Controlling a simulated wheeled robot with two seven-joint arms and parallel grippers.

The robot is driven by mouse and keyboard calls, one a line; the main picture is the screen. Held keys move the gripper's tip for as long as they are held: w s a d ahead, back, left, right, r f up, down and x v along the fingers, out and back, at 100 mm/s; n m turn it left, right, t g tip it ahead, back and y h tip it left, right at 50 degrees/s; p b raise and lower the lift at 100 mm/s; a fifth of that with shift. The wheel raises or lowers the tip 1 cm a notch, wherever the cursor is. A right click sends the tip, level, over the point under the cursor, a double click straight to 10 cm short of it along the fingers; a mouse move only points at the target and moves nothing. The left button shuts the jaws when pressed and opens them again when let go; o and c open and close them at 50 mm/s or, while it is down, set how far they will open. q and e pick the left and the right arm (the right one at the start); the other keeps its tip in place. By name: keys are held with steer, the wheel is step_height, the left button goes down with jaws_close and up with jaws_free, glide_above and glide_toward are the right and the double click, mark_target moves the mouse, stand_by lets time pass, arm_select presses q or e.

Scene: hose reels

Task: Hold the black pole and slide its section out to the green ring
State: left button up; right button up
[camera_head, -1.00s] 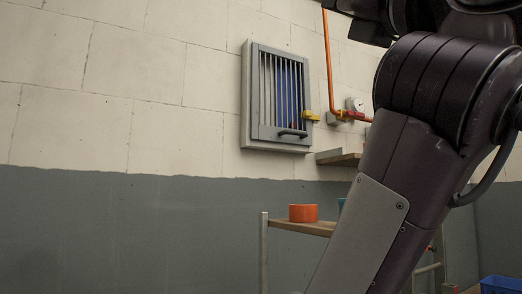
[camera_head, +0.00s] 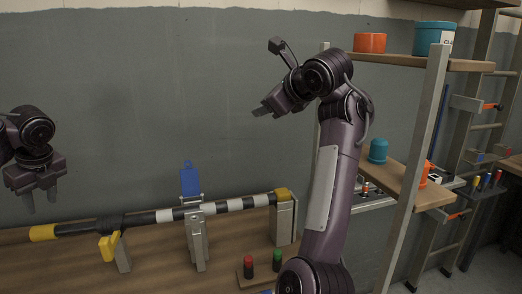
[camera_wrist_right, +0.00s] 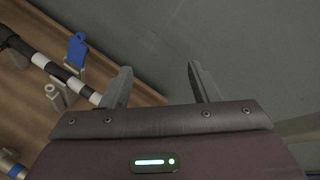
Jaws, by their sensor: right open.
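The black pole (camera_head: 142,219) lies level across several upright supports on the wooden bench, with white bands along its right part and yellow at its left end. It also shows in the right wrist view (camera_wrist_right: 56,70). A blue clamp lever (camera_head: 190,179) stands up at the middle support. A yellow lever (camera_head: 109,246) hangs near the black collar. I cannot make out a green ring. My left gripper (camera_head: 40,203) points down, open and empty, above the pole's left end. My right gripper (camera_head: 262,114) is open and empty, above and behind the pole's right part.
A small block with a red peg (camera_head: 248,264) and a green peg (camera_head: 277,258) sits at the bench's front right. A shelf rack with an orange pot (camera_head: 370,43) and a teal pot (camera_head: 434,38) stands right. Air above the pole's middle is clear.

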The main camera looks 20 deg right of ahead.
step_height(320, 180, down, 11)
steer(key=w+n+g, duration=0.2)
steer(key=n+g+y, duration=0.1)
steer(key=g, duration=0.1)
glide_toward(241, 203)
steer(key=w+d+f, duration=0.1)
steer(key=w+d, duration=0.1)
steer(key=w, duration=0.1)
steer(key=shift+w+d+f+n+g+y, duration=0.1)
steer(key=shift+d+f+n+g+y, duration=0.1)
steer(key=shift+f+n+y, duration=0.3)
steer(key=shift+d+f+n+g+y, duration=0.1)
steer(key=shift+d+f+n+y, duration=0.1)
steer(key=shift+f+n, duration=0.35)
steer(key=shift+w+d+r+n+y, duration=0.1)
steer(key=shift+d+r+n+y, duration=0.1)
steer(key=shift+n, duration=0.35)
steer(key=shift+d+r+n+y, duration=0.1)
steer(key=shift+d+n+y, duration=0.1)
steer(key=shift+n, duration=0.3)
steer(key=shift+w+a+f+n+g+y, duration=0.2)
steer(key=shift+w+a+f+n+y, duration=0.6)
steer(key=shift+a, duration=0.45)
steer(key=shift+w+a+f+n+g+y, duration=0.2)
steer(key=shift+w+a+f+n+y, duration=0.4)
steer(key=shift+a+n, duration=0.55)
steer(key=shift+w+a+f+n+g+y, duration=0.2)
steer(key=shift+w+a+f+n+y, duration=0.45)
steer(key=shift+a, duration=0.7)
